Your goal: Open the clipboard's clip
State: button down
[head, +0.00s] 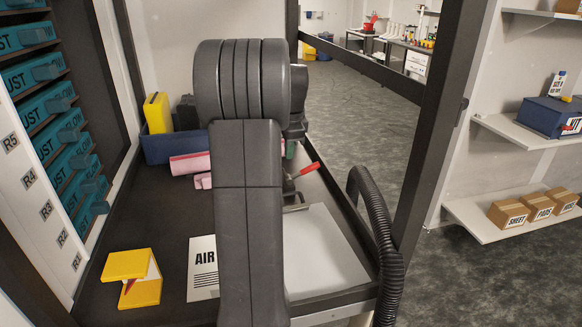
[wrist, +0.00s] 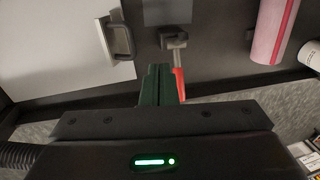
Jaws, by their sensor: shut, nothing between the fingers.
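The clipboard (head: 328,250) lies on the dark bench at its right front, partly hidden by my arm in the head view. It also shows as a pale board at upper left in the wrist view (wrist: 55,50). Its grey metal clip (wrist: 118,38) sits at the board's edge, and I cannot tell whether it is pressed open. My gripper (wrist: 161,72) has its dark green fingers shut and empty. In the wrist view the fingers appear right of and below the clip, apart from it. In the head view my arm hides most of the gripper.
A clamp with a red handle (wrist: 180,85) appears close beside my fingers. Pink rolls (head: 190,164) and a blue bin (head: 172,148) stand at the back. A yellow holder (head: 126,265) and an AIR sheet (head: 201,278) lie at front left. A black hose (head: 385,235) runs along the right edge.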

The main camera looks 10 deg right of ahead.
jog(key=shift+w+r, duration=0.45)
jog(key=shift+r, duration=0.15)
jog(key=shift+s+f, duration=0.1)
jog(key=shift+f, duration=0.05)
jog(key=shift+t, duration=0.8)
jog(key=s+f+b, duration=0.1)
jog(key=s+f, duration=0.2)
jog(key=s+f+b, duration=0.2)
jog(key=f, duration=0.1)
jog(key=s+d+f+b, duration=0.1)
jog(key=s+f+b, duration=0.1)
jog(key=s+f, duration=0.1)
jog(key=shift+s+f, duration=0.3)
jog(key=shift+f, duration=0.2)
jog(key=shift+t, duration=0.7)
jog(key=s+f+b, duration=0.1)
jog(key=s+b, duration=0.1)
jog(key=b, duration=0.1)
jog(key=s+f+b, duration=0.2)
jog(key=b, duration=0.1)
jog(key=shift+d+f, duration=0.1)
jog(key=shift+d, duration=0.05)
jog(key=shift+s+d, duration=0.1)
jog(key=shift+s, duration=0.8)
jog(key=shift+s+r, duration=0.45)
jog(key=shift+r, duration=0.05)
